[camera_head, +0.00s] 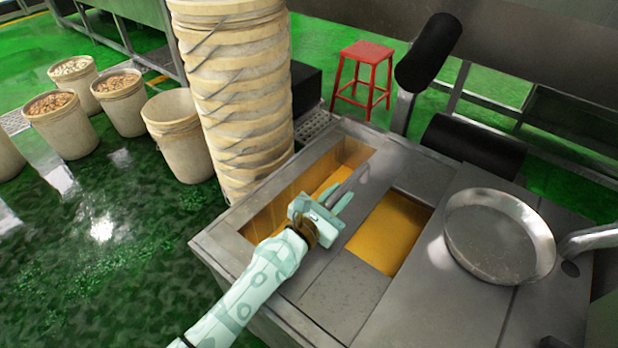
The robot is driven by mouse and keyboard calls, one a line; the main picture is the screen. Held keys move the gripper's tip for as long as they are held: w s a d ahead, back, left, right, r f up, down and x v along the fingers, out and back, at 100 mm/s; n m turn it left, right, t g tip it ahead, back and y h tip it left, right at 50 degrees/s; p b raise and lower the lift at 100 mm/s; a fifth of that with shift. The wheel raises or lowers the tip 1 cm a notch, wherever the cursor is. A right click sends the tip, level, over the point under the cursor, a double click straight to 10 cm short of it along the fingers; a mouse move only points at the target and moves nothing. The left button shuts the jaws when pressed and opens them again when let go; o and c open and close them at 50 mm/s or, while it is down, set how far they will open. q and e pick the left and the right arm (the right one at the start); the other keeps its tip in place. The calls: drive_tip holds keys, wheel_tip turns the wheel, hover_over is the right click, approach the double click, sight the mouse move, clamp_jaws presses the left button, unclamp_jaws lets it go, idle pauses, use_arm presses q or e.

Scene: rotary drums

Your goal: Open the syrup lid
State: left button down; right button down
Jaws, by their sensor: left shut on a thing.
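The syrup tank is a grey metal counter (225,245) with two openings that show golden syrup (388,232). A grey metal lid panel (318,262) lies between the openings, and a thin bar handle (362,172) shows near its far end. My left gripper (338,200) is over the lid, beside the left opening, and its fingers are shut on what looks like the handle. The fingers hide part of the handle, so the exact grip cannot be told. My right gripper is not in view.
A round metal pan (500,237) sits on the counter at right, beside a metal pipe (590,240). A tall stack of buckets (237,90) stands close at the counter's left. Black rollers (475,145) and a red stool (362,75) are behind. Green floor is open at left.

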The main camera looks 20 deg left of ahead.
use_arm(q)
drive_tip(key=s+d, duration=0.1)
drive_tip(key=d, duration=0.2)
drive_tip(key=s+d, duration=0.1)
drive_tip(key=d, duration=0.1)
drive_tip(key=s+d, duration=0.1)
drive_tip(key=d, duration=0.2)
drive_tip(key=shift+s+d, duration=0.1)
drive_tip(key=shift+d, duration=0.25)
drive_tip(key=c, duration=1.3)
unclamp_jaws()
hover_over(325, 289)
drive_tip(key=w, duration=0.1)
drive_tip(key=shift+d+p, duration=0.3)
drive_tip(key=shift+s+a, duration=0.25)
drive_tip(key=shift+s, duration=0.3)
